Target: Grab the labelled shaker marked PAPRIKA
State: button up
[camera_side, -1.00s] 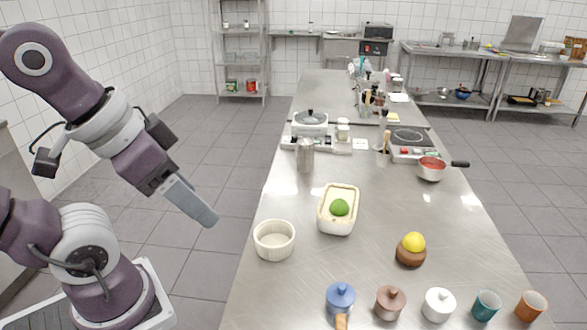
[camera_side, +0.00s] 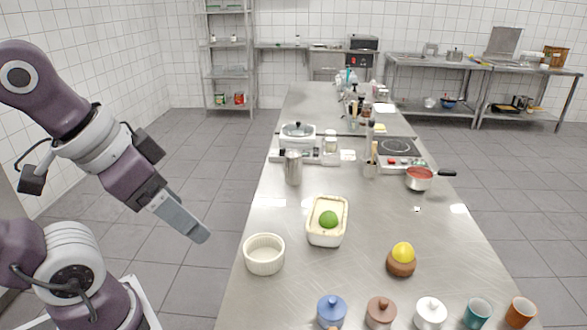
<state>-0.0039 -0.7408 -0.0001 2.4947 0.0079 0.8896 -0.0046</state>
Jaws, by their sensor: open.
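My gripper (camera_side: 198,235) hangs at the left, out beyond the table's left edge, pointing down and to the right. It is open, with nothing seen between its fingers. I cannot make out a shaker marked PAPRIKA, as no label is readable in this view. A clear jar (camera_side: 331,150) stands farther back, too small to read.
On the steel table (camera_side: 300,290), a white ramekin (camera_side: 264,254) is closest to my gripper. A rectangular dish (camera_side: 327,236) holds a green lime. A brown bowl (camera_side: 401,266) holds a lemon. Two cups stand at the near right. A red pan (camera_side: 419,180) and metal cylinder (camera_side: 293,168) are farther back.

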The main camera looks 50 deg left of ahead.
jog(key=w+a+r+n+t+y, duration=0.15)
jog(key=w+a, duration=0.35)
jog(key=w, duration=0.5)
jog(key=w+a+r+t+y, duration=0.1)
jog(key=w+a+r+y, duration=0.1)
jog(key=w+a, duration=0.55)
jog(key=m+t+h, duration=0.2)
jog(key=t, duration=0.3)
send_over(300, 158)
jog(key=s+a, duration=0.2)
jog(key=s, duration=0.3)
notch_tip(300, 158, down, 11)
notch_tip(300, 158, down, 8)
jog(key=a+h, duration=0.2)
jog(key=h, duration=0.1)
jog(key=shift+m, duration=0.35)
jog(key=x, duration=0.5)
jog(key=d+x, duration=0.1)
jog(key=x, duration=0.2)
jog(key=shift+r, duration=0.1)
grip_shut()
